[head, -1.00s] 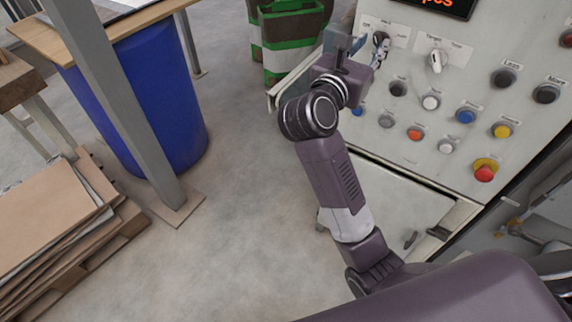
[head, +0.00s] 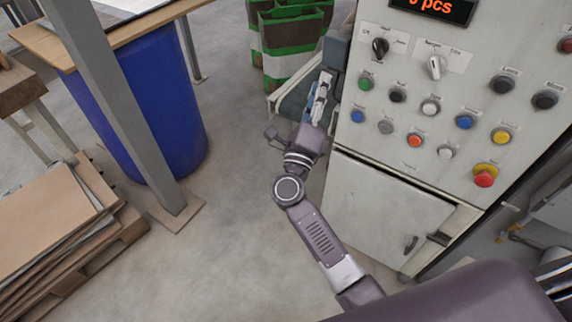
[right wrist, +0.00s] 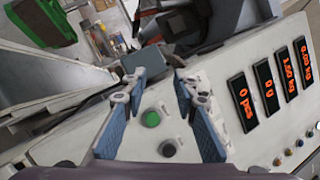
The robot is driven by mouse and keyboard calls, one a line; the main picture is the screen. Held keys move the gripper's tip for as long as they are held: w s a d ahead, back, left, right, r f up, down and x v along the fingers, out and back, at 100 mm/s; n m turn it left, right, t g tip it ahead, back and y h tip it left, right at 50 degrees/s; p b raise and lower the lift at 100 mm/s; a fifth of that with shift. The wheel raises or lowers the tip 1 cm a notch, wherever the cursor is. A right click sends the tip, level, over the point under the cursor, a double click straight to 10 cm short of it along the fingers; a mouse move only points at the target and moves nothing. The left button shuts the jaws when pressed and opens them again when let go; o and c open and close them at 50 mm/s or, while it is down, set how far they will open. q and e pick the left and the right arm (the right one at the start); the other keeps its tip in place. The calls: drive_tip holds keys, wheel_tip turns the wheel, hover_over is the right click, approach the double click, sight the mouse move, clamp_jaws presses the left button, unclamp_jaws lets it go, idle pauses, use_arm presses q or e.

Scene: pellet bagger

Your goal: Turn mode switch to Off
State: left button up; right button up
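The mode switch, a black rotary knob (head: 380,47) on a white label plate, sits at the upper left of the grey control panel in the head view. Its label words are too small to read surely. My right gripper (head: 321,97) is left of the panel and below the switch in the picture, apart from it. In the right wrist view, the right gripper (right wrist: 155,90) has its two blue-padded fingers spread with nothing between them. I cannot make out the switch there; a finger may hide it. My left gripper is not in view.
A white rotary switch (head: 436,67) is right of the black one. The green button (head: 366,82) is close below the mode switch, and it also shows in the right wrist view (right wrist: 151,119). A red emergency button (head: 485,176) is lower right. Open floor lies left of the panel.

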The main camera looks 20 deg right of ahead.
drive_tip(key=a+f+n+y, duration=0.2)
drive_tip(key=f+n, duration=0.3)
drive_tip(key=f, duration=0.3)
drive_tip(key=a+f+n+y, duration=0.3)
drive_tip(key=f+n+y, duration=0.2)
drive_tip(key=f, duration=0.3)
drive_tip(key=s+a+f+n+y, duration=0.1)
drive_tip(key=a+f+n+y, duration=0.2)
drive_tip(key=f+n, duration=0.3)
wheel_tip(320, 180, down, 2)
drive_tip(key=shift+a+f+n+y+p, duration=0.25)
drive_tip(key=shift+n+y+p, duration=0.05)
drive_tip(key=shift+y, duration=0.1)
